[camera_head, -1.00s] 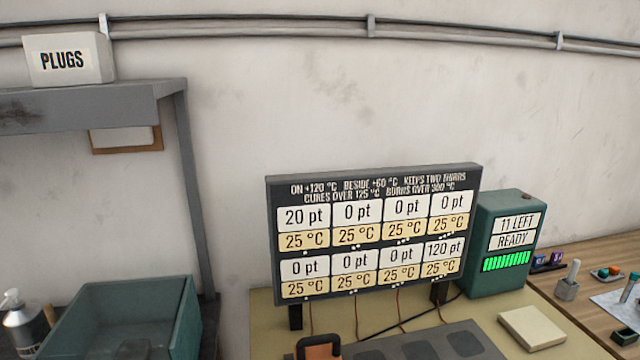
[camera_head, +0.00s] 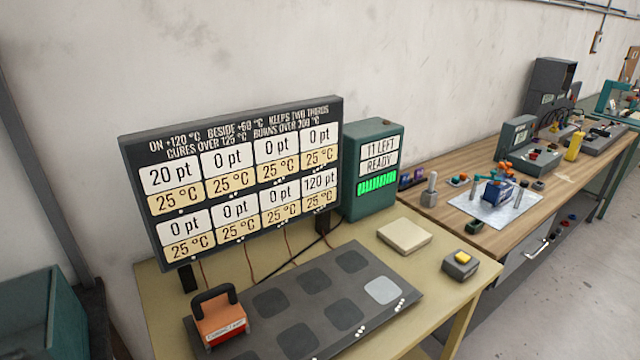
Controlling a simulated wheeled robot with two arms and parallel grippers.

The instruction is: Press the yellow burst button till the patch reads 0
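The yellow button (camera_head: 464,256) sits on top of a small grey box (camera_head: 460,267) at the right side of the near table. A dark display board (camera_head: 235,185) shows eight patch readings. The top left cell (camera_head: 170,176) reads 20 pt and 25 °C, and the bottom right cell (camera_head: 319,181) reads 120 pt and 25 °C. The other cells read 0 pt and 25 °C. A green box (camera_head: 372,168) reads 11 LEFT and READY, with a lit green bar. Neither of my grippers shows in the view.
A dark mat (camera_head: 265,334) with several grey patches lies on the table; one patch (camera_head: 383,290) is lighter. An orange block with a black handle (camera_head: 220,318) stands on its left part. A cream slab (camera_head: 404,236) lies near the button. A wooden bench (camera_head: 421,166) with small items stands beyond.

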